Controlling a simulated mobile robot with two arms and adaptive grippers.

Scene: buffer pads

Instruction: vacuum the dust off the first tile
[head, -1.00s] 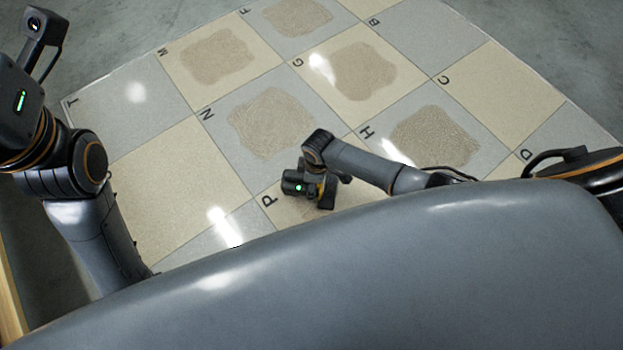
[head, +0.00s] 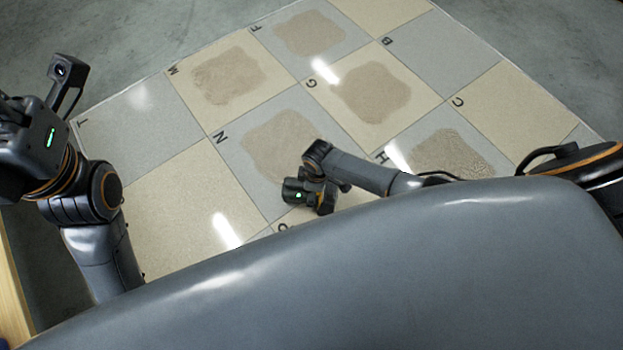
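The floor pad holds grey and cream tiles marked with letters. Brown dust patches lie on tile M (head: 185,92), tile F (head: 268,42), tile G (head: 325,92), tile N (head: 232,160) and tile H (head: 400,170). The letters do not show which tile is the first. My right gripper (head: 318,200) is low over the near tiles, at the near edge of the dust on tile N. Its fingers and any tool in it are too small and hidden to tell. My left gripper (head: 14,125) is at the left edge, off the pad, its fingers not clear. No vacuum is clearly visible.
Tile T (head: 130,130) and the cream tile (head: 185,210) below it look free of dust. A wooden edge (head: 12,290) stands at the lower left. Grey concrete floor (head: 140,35) surrounds the pad. My own body hides the near tiles.

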